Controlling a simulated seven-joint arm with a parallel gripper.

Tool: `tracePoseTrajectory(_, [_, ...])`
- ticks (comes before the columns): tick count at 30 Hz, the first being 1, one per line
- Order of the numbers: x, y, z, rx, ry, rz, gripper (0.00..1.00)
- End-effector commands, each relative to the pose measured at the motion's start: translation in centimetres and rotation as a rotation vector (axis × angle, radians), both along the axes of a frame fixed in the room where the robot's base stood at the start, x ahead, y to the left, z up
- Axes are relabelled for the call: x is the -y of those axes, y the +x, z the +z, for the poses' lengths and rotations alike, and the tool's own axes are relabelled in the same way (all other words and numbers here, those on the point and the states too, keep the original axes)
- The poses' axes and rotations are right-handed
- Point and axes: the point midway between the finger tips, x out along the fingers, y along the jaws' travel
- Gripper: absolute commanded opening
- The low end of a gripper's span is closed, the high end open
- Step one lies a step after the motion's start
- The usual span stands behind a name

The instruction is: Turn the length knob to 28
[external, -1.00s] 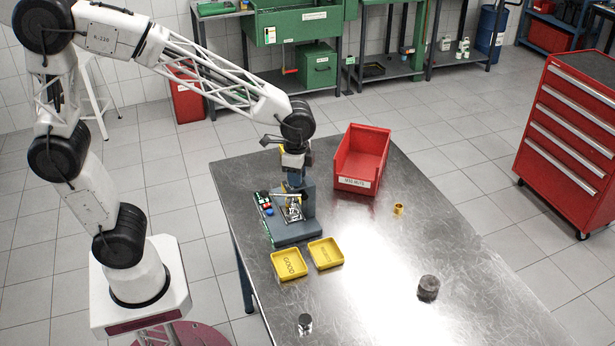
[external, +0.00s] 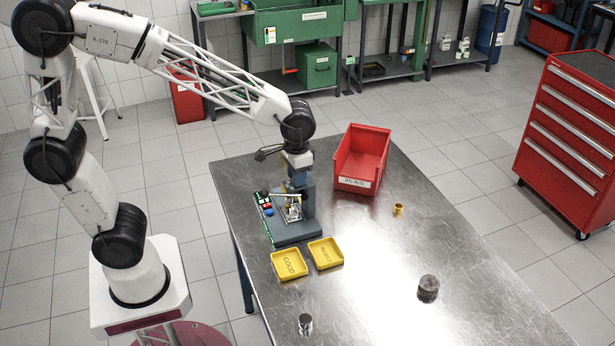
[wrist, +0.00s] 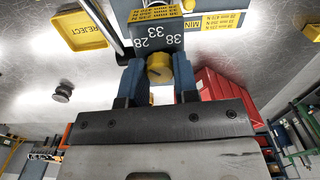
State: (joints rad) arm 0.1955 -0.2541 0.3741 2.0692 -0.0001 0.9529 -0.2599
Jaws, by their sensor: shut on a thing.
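A yellow length knob (wrist: 158,68) sits on a blue-grey test fixture, between the blue fingers of my gripper (wrist: 158,72) in the wrist view. The fingers are shut on it from both sides. The fixture's dark face (wrist: 155,40) carries the numbers 28, 33 and 38 beside the knob, with 33 in the middle. I cannot clearly make out a pointer on the knob. In the external view the fixture (external: 297,232) stands at the table's left side, with my gripper (external: 299,179) at its upper part. The knob is hidden there.
Yellow GOOD (external: 289,265) and REJECT (external: 325,253) trays lie in front of the fixture. A red bin (external: 361,160) stands behind it to the right. A brass-coloured part (external: 398,209) and dark cylinders (external: 428,288) stand on the table. The table's right side is largely clear.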

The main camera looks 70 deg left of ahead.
Motion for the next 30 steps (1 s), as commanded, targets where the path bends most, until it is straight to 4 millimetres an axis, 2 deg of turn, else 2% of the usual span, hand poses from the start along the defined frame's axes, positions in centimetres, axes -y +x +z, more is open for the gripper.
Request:
tracePoseTrajectory(13, [0.02, 0.05, 0.05, 0.002, 0.000, 0.014, 0.05])
tracePoseTrajectory(14, [0.02, 0.05, 0.05, 0.002, 0.000, 0.014, 0.31])
tracePoseTrajectory(18, [0.01, 0.04, 0.04, 0.001, 0.000, 0.014, 0.53])
tracePoseTrajectory(30, [0.00, 0.03, 0.32, 0.001, 0.000, 0.014, 0.54])
